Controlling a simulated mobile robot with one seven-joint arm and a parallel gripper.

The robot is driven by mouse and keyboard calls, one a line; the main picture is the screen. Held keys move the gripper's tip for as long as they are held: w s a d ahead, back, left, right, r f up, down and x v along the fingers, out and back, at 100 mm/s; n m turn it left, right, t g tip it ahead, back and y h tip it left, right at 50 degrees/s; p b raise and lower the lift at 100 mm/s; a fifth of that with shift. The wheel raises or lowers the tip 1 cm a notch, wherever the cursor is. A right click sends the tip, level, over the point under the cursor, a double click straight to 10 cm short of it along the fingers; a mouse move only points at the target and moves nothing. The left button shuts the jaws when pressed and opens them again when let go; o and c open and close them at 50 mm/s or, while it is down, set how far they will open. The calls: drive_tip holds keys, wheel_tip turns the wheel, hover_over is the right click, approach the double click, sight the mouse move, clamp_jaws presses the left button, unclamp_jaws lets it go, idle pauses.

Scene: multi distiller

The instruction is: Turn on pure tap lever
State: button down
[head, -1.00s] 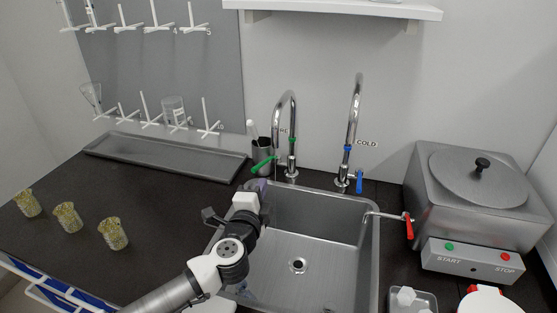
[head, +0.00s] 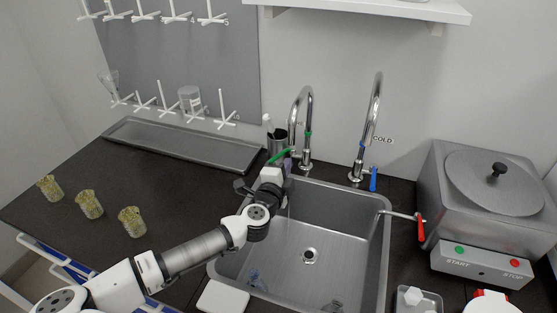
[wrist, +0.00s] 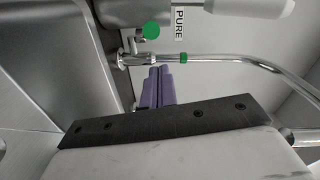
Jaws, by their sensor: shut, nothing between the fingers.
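The pure tap (head: 305,130) is the left chrome gooseneck tap behind the sink, with a green ring. Its green lever (head: 279,155) points out to the left. In the wrist view the lever (wrist: 151,31) shows end-on as a green disc beside the "PURE" label (wrist: 179,27). My gripper (head: 287,165) is near the tap base at the sink's back left corner, by the lever. In the wrist view its purple fingers (wrist: 158,88) are together and empty, pointing at the tap body. The lever lies off to one side of them; contact is not visible.
A dark cup with tools (head: 277,139) stands behind the lever. The cold tap (head: 368,130) with a blue lever (head: 373,179) is to the right. The sink (head: 340,240) lies in front. A grey tray (head: 180,145) is at left, and a distiller (head: 490,190) at right.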

drive_tip(key=shift+w+a+f, duration=0.15)
drive_tip(key=shift+w+a, duration=0.2)
drive_tip(key=shift+a, duration=0.2)
drive_tip(key=shift+w+a+f, duration=0.1)
drive_tip(key=shift+w+a, duration=0.2)
drive_tip(key=shift+a, duration=0.2)
drive_tip(key=shift+a, duration=0.1)
drive_tip(key=w+a+b, duration=0.1)
drive_tip(key=a+m+h+b, duration=0.1)
drive_tip(key=w+a+h+b, duration=0.1)
drive_tip(key=a+b, duration=0.1)
drive_tip(key=shift+w+m+g, duration=0.3)
drive_tip(key=shift+g, duration=0.1)
drive_tip(key=shift+d, duration=0.1)
